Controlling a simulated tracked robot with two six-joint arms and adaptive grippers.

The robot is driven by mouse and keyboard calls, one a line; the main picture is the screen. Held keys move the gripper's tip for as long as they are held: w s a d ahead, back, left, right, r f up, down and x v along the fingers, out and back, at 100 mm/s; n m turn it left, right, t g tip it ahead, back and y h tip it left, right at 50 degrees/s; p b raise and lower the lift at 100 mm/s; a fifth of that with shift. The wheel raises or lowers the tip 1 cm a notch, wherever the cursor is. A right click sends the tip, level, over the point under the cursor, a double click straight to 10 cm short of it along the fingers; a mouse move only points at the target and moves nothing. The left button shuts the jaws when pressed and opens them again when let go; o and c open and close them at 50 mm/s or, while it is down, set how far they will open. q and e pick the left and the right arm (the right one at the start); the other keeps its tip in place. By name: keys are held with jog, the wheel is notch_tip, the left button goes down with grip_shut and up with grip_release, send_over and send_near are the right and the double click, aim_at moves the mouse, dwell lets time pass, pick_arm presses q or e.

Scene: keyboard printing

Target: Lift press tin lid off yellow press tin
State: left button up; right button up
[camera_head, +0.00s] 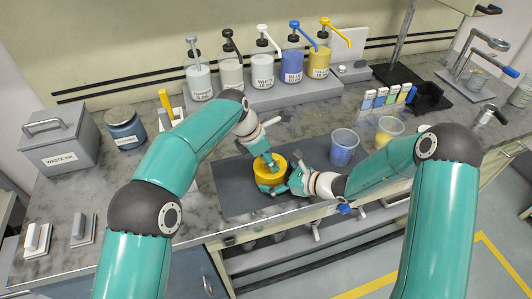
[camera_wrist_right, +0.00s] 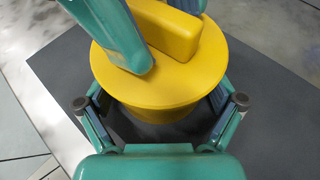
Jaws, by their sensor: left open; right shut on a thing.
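The yellow press tin (camera_wrist_right: 165,114) stands on the dark mat with its yellow lid (camera_wrist_right: 165,82) on top. The lid has a raised bar handle (camera_wrist_right: 172,33). My right gripper (camera_wrist_right: 157,98) is shut on the tin body below the lid rim, one finger on each side. My left gripper (camera_head: 270,163) comes down from above and is open, with its fingers on either side of the handle. In the right wrist view, a left finger (camera_wrist_right: 118,35) covers part of the lid. Whether the left fingers touch the handle is unclear.
A dark mat (camera_head: 232,200) lies under the tin. A cup with blue contents (camera_head: 343,150) and a cup with yellow contents (camera_head: 388,132) stand to the right, near my right arm. Pump bottles (camera_head: 262,70) line the back. A waste ink box (camera_head: 60,145) stands at left.

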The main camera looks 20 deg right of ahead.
aim_at(274, 158)
pick_arm(q)
jog(key=shift+c, duration=0.4)
grip_shut()
jog(key=c, duration=0.7)
grip_release()
grip_shut()
jog(key=shift+r, duration=1.5)
jog(key=shift+r, duration=2.5)
